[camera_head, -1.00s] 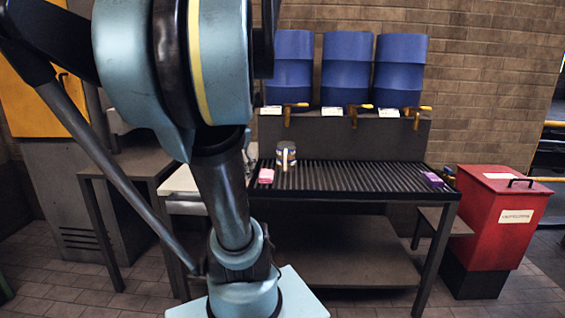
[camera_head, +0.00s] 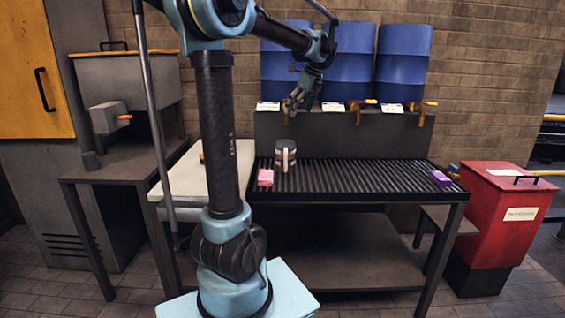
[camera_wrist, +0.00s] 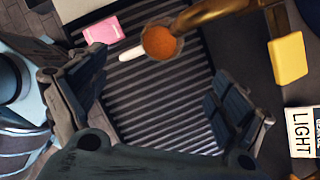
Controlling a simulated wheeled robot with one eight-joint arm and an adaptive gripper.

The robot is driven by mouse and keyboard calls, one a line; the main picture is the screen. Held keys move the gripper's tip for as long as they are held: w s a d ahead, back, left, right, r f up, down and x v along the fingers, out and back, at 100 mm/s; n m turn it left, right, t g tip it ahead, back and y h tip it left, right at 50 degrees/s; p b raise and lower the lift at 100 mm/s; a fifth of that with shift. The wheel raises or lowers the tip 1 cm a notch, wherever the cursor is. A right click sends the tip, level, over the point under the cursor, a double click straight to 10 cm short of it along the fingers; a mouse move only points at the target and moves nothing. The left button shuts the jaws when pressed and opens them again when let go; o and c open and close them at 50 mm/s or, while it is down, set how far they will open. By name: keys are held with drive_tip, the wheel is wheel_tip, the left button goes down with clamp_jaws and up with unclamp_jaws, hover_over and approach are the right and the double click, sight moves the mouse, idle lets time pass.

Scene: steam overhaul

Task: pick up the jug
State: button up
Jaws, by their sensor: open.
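The jug (camera_head: 279,158) is a small grey cylinder with a pale handle facing front. It stands upright on the left part of the black ribbed rack (camera_head: 370,178). In the wrist view it shows from above as a round rim with an orange-brown inside (camera_wrist: 160,42) and a white handle pointing left. My gripper (camera_head: 296,103) is above and behind the jug, close to the taps, and touches nothing that I can see. In the wrist view its two fingers (camera_wrist: 155,100) are spread wide with only the rack's slats showing between them.
Blue barrels (camera_head: 350,60) with brass taps (camera_head: 357,109) and labels line the wall behind. A brass tap (camera_wrist: 215,12) crosses beside the jug in the wrist view. A pink block (camera_head: 265,177) lies left of the jug, a purple one (camera_head: 440,178) far right. The rack's middle is clear.

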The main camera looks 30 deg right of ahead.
approach(285, 143)
wheel_tip(285, 143, down, 4)
drive_tip(key=s+a, duration=0.2)
drive_tip(key=a, duration=0.1)
drive_tip(key=shift+w+x, duration=0.15)
drive_tip(key=shift+x, duration=1.05)
drive_tip(key=shift+w+x, duration=0.2)
drive_tip(key=shift+x, duration=0.95)
drive_tip(key=shift+d+r, duration=0.1)
drive_tip(key=shift+d, duration=0.05)
drive_tip(key=c, duration=2.1)
drive_tip(key=shift+r, duration=0.15)
